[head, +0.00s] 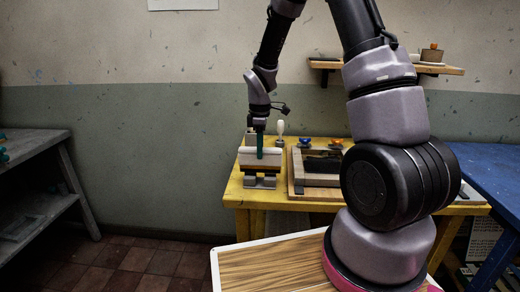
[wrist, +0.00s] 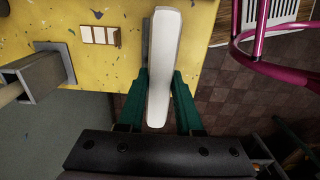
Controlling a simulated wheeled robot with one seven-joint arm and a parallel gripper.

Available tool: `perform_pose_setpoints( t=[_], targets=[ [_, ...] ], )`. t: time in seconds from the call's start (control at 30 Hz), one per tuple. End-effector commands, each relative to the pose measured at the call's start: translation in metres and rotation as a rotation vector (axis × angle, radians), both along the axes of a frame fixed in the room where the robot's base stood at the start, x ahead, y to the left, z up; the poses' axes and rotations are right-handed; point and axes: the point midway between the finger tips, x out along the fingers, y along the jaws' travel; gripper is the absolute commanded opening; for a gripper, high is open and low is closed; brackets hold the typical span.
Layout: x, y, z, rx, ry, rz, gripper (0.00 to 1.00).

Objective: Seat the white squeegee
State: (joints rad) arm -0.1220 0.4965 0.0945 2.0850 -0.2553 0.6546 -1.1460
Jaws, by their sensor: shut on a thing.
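The white squeegee (head: 247,155) is at the left front of the yellow table, with a brown strip along its lower side. My gripper (head: 260,153) points down and is shut on it. In the wrist view, the squeegee (wrist: 164,45) shows as a long white bar between the green fingers of my gripper (wrist: 160,78). Grey blocks (head: 260,183) stand on the table below the squeegee. I cannot tell whether it touches them. In the wrist view, a grey block with a slot (wrist: 48,72) is at the left, apart from the squeegee.
The yellow table (head: 235,190) also bears a wooden frame (head: 318,181) with a dark panel, right of the squeegee. A white-handled tool (head: 280,128) and blue and orange knobs stand behind. A shelf (head: 440,70) hangs on the wall. A blue table (head: 490,165) is at the right.

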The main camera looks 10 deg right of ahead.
Motion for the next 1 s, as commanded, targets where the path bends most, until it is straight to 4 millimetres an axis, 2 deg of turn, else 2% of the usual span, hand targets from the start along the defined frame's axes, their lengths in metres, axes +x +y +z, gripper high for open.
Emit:
perform_pose_setpoints(
  t=[0.47,1.0],
  targets=[
    [0.000,0.000,0.000,0.000,0.000,0.000,0.00],
    [-0.001,0.000,-0.021,0.000,0.002,0.000,0.00]
  ],
)
